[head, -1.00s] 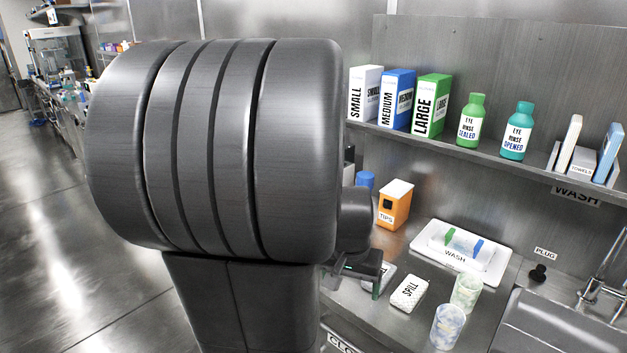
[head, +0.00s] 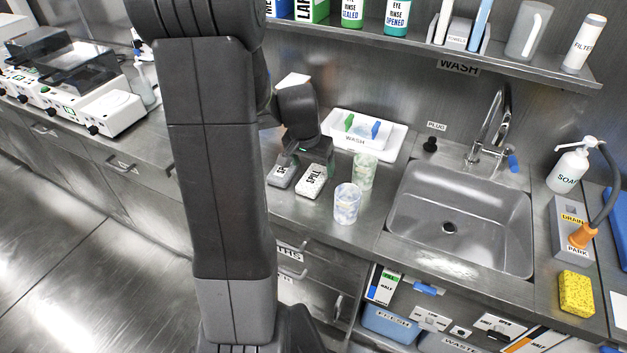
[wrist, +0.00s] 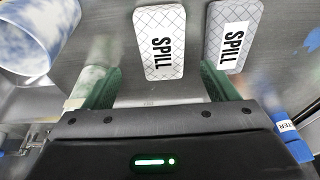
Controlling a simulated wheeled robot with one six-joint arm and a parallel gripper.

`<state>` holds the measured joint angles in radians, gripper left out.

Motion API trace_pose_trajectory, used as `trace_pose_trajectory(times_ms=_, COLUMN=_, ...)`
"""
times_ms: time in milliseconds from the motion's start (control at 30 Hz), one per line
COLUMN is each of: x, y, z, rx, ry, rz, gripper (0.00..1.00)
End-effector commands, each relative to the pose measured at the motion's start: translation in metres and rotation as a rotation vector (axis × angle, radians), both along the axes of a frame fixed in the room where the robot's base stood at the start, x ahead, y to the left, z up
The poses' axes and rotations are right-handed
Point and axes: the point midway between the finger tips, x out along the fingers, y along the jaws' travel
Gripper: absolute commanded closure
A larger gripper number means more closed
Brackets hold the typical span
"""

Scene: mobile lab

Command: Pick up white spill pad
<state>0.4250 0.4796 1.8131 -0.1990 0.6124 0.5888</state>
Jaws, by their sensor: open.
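The white spill pad (head: 315,180) lies flat on the steel counter, left of the two cups. A greyer spill pad (head: 281,172) lies just left of it. In the wrist view, the white pad (wrist: 150,65) and the grey pad (wrist: 222,58) lie side by side, apart, with quilted tops and SPILL labels. My gripper (wrist: 160,82) is open and empty. The white pad lies ahead, between the lines of its green fingers; the right finger points toward the grey pad. In the head view, my gripper (head: 308,156) hangs close over the pads' back ends and partly hides them.
A blue-mottled cup (head: 346,205) and a greenish cup (head: 364,171) stand close right of the white pad. A white wash tray (head: 393,146) is behind, and the sink (head: 460,222) is to the right. A loaded shelf (head: 545,72) runs above. Bare counter lies in front of the pads.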

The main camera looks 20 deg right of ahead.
Motion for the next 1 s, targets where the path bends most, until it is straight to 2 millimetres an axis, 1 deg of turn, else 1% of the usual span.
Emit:
trace_pose_trajectory(times_ms=133, x=0.002, y=-0.001, z=-0.011, rx=0.001, ry=0.002, rz=0.0, gripper=0.2)
trace_pose_trajectory(times_ms=333, x=0.007, y=-0.003, z=-0.038, rx=0.002, ry=0.004, rz=-0.001, gripper=0.2)
trace_pose_trajectory(times_ms=433, x=0.008, y=-0.005, z=-0.047, rx=0.001, ry=0.002, rz=0.0, gripper=0.2)
trace_pose_trajectory(times_ms=533, x=0.01, y=-0.006, z=-0.051, rx=0.0, ry=0.0, rz=0.001, gripper=0.2)
trace_pose_trajectory(times_ms=767, x=0.01, y=-0.006, z=-0.051, rx=-0.001, ry=-0.001, rz=0.0, gripper=0.2)
trace_pose_trajectory(times_ms=867, x=0.01, y=-0.006, z=-0.051, rx=-0.001, ry=-0.001, rz=0.0, gripper=0.38)
trace_pose_trajectory(times_ms=1000, x=0.01, y=-0.006, z=-0.051, rx=-0.001, ry=-0.001, rz=0.0, gripper=0.65)
